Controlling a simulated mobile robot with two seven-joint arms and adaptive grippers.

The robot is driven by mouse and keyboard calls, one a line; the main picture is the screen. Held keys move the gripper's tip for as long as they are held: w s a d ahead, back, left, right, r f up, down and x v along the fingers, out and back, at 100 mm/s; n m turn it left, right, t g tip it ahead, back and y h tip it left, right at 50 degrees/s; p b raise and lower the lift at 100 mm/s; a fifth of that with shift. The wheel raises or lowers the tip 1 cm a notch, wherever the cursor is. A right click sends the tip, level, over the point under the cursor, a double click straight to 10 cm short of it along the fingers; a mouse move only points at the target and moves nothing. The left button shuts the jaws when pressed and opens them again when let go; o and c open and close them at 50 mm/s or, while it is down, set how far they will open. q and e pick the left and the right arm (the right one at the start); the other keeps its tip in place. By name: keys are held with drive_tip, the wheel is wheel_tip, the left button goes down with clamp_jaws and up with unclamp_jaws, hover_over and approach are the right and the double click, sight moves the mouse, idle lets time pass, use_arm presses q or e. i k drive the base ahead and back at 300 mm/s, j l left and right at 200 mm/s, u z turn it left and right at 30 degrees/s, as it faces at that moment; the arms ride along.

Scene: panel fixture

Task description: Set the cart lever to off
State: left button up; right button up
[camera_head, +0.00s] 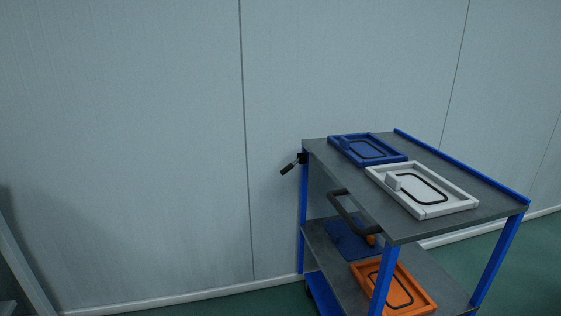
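The cart (363,197) stands right of the middle, with blue posts and grey shelves. Its lever (290,166) is a short black handle at the top of the far left post. The lever sticks out to the left and slopes downward, away from the post. Its off mark cannot be seen. Neither of my grippers is in view, and nothing touches the lever.
A blue panel (378,157) and a white panel (461,203) lie on the top shelf. A black push handle (345,212) juts from the cart's left side. An orange panel (409,301) and a blue panel (337,240) lie below. The wall (130,130) is close behind.

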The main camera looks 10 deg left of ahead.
sight(290, 166)
drive_tip(key=i+j, duration=0.25)
drive_tip(key=i+j+z, duration=0.1)
drive_tip(key=i+j, duration=0.15)
drive_tip(key=j, duration=0.2)
drive_tip(key=i+j, duration=0.2)
drive_tip(key=j, duration=0.15)
